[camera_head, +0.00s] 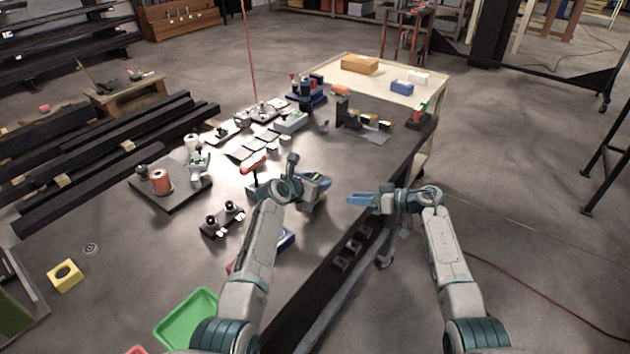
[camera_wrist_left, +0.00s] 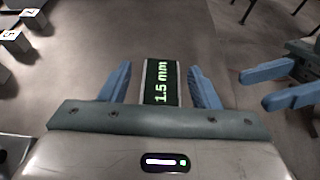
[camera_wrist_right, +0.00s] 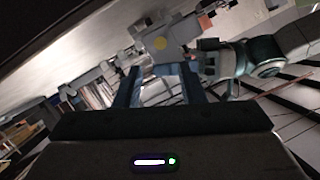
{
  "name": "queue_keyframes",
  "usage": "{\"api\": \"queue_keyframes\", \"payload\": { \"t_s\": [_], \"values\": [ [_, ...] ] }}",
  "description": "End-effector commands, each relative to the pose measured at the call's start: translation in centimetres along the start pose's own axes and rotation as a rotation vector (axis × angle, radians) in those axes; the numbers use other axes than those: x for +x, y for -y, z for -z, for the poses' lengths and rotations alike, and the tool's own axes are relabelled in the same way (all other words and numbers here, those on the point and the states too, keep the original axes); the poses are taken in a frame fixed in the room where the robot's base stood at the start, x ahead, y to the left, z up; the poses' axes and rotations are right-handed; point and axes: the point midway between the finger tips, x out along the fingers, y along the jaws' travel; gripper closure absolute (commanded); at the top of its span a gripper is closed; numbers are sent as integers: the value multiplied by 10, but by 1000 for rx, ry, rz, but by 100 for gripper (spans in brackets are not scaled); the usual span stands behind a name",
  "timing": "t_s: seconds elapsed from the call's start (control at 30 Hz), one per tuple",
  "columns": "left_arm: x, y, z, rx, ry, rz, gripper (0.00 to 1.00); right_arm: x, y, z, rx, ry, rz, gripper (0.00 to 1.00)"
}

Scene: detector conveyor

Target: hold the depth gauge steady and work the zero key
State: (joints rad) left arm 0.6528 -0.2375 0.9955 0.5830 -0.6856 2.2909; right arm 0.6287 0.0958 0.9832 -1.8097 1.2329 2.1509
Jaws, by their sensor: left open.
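The depth gauge shows in the left wrist view as a dark strip with a lit "1.5 mm" readout (camera_wrist_left: 161,84). It lies between the two blue fingers of my left gripper (camera_wrist_left: 160,80), with a gap on each side. In the head view my left gripper (camera_head: 318,184) is over the table's right part. My right gripper (camera_head: 362,199) is lower and to the right, its blue fingers apart and empty, pointing left toward the left one.
The dark-edged table (camera_head: 330,225) holds a black plate with an orange spool (camera_head: 160,182), a green tray (camera_head: 188,320) and several small parts. A yellow block (camera_head: 65,275) is at the left. A pale-topped cart (camera_head: 400,80) stands behind. Open floor is at the right.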

Motion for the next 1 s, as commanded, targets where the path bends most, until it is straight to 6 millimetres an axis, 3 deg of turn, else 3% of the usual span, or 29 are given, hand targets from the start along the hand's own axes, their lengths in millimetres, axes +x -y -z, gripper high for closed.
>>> {"api": "queue_keyframes", "payload": {
  "t_s": [0.17, 0.47, 0.5, 0.7, 1.0],
  "values": [
    [0, 0, 0, 0, 0, 0, 44, 0, 0, 0, 0, 0, 0, 64],
    [0, 0, 0, 0, 0, 0, 100, 0, 0, 0, 0, 0, 0, 64],
    [0, 0, 0, 0, 0, 0, 100, 0, 0, 0, 0, 0, 0, 66],
    [0, 0, 0, 0, 0, 0, 100, 0, 0, 0, 0, 0, 0, 100],
    [0, 0, 0, 0, -1, 0, 100, 0, 0, 0, 0, 0, 0, 100]
  ]
}}
